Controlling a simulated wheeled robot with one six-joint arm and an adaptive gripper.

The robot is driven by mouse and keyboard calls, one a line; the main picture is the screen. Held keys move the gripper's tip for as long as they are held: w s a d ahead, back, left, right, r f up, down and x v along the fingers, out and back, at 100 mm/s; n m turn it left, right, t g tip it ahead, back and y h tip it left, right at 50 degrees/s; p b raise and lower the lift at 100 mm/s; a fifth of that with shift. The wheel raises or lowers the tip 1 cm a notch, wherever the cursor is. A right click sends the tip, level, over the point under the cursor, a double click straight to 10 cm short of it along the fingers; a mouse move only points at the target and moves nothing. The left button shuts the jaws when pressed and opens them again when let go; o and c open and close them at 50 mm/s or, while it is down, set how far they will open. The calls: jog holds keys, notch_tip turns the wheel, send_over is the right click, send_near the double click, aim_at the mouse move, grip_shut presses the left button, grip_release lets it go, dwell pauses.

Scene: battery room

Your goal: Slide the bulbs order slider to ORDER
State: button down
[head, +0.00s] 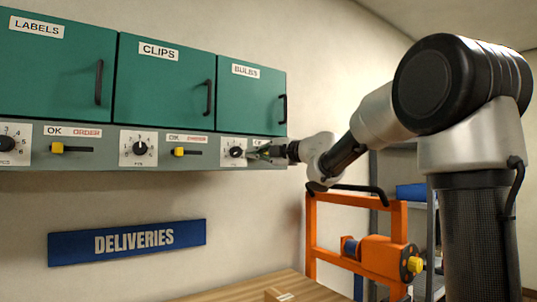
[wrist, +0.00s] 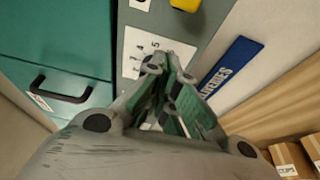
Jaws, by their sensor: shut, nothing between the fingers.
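The green BULBS cabinet door (head: 252,98) is the rightmost of three. Below it, the grey strip carries a white dial plate with a black dial (head: 236,152). My gripper (head: 256,153) is shut and empty, in front of the strip just right of this dial. In the wrist view my gripper (wrist: 170,62) covers part of the numbered dial plate (wrist: 135,48). Whether the fingers touch anything is unclear.
The clips slider's yellow knob (head: 179,152) and the labels slider's yellow knob (head: 57,148) stick out to the left. The black BULBS door handle (head: 283,108) is just above my gripper. An orange frame (head: 310,235) stands below right; a wooden surface (head: 235,290) lies below.

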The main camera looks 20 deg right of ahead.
jog(key=shift+w+d, duration=0.6)
jog(key=shift+w, duration=0.2)
jog(key=shift+w+d, duration=0.55)
jog(key=shift+w, duration=0.25)
jog(key=w+d, duration=0.2)
jog(key=d, duration=0.3)
jog(key=shift+d, duration=0.35)
